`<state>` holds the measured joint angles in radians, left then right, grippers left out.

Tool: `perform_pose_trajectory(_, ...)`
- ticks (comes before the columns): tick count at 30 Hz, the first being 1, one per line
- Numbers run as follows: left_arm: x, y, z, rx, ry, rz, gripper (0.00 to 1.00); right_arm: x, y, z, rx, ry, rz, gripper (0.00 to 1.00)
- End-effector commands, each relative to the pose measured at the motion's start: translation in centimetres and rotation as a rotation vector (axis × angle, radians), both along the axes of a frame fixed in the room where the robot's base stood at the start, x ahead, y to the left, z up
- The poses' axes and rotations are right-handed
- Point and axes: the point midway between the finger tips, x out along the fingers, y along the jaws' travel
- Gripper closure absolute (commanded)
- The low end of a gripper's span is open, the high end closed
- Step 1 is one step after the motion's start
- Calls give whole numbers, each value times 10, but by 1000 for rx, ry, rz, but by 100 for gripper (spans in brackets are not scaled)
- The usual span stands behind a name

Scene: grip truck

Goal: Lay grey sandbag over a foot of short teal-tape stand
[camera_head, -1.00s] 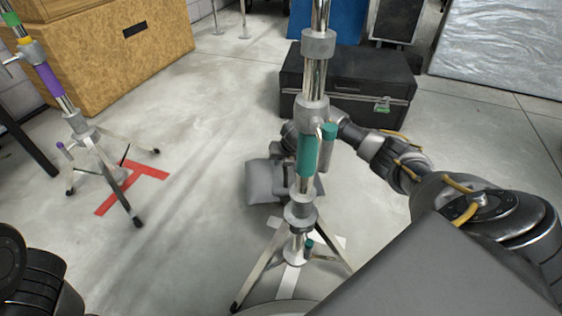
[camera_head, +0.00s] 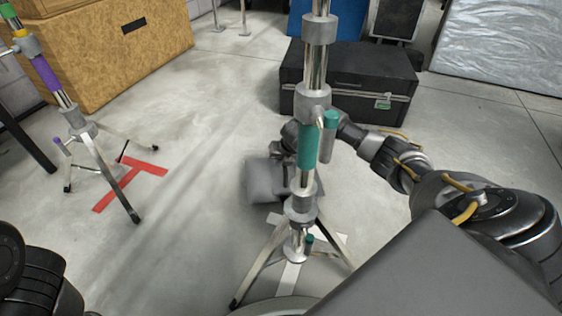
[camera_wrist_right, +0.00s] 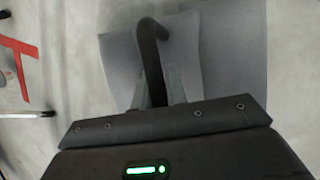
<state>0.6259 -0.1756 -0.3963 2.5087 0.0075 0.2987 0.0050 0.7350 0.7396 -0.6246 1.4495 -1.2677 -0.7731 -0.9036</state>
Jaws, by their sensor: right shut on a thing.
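The teal-tape stand (camera_head: 308,147) stands upright in front of me, its feet spread over white floor tape. The grey sandbag (camera_head: 262,181) is just behind the stand's column, partly covered by it. My right gripper (camera_head: 292,172) reaches around behind the column and is shut on the sandbag's black handle. In the right wrist view, the sandbag (camera_wrist_right: 230,60) spreads in two grey halves beyond the fingers (camera_wrist_right: 160,88), with the dark handle between them. I cannot tell whether the sandbag touches the floor or a foot. My left gripper is out of view; only part of that arm shows.
A purple-tape stand (camera_head: 47,73) stands at left by a red tape mark (camera_head: 130,180). A black case (camera_head: 350,80) stands behind the teal-tape stand, and a wooden box (camera_head: 125,50) is at the back left. The floor between the stands is clear.

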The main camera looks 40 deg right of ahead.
Motion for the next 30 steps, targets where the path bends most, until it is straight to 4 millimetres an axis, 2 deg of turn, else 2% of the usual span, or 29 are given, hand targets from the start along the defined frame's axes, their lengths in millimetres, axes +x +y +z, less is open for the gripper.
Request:
perform_pose_trajectory(12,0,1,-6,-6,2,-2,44,1,0,-7,2,-5,1,100)
perform_pose_trajectory(13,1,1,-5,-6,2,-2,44,1,1,-6,2,-5,1,82)
perform_pose_trajectory(18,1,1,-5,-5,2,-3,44,0,0,-7,1,-2,1,60)
perform_pose_trajectory(26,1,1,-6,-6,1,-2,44,-3,1,-14,-2,11,3,60)
perform_pose_trajectory(30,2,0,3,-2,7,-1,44,-5,0,0,-2,6,3,60)
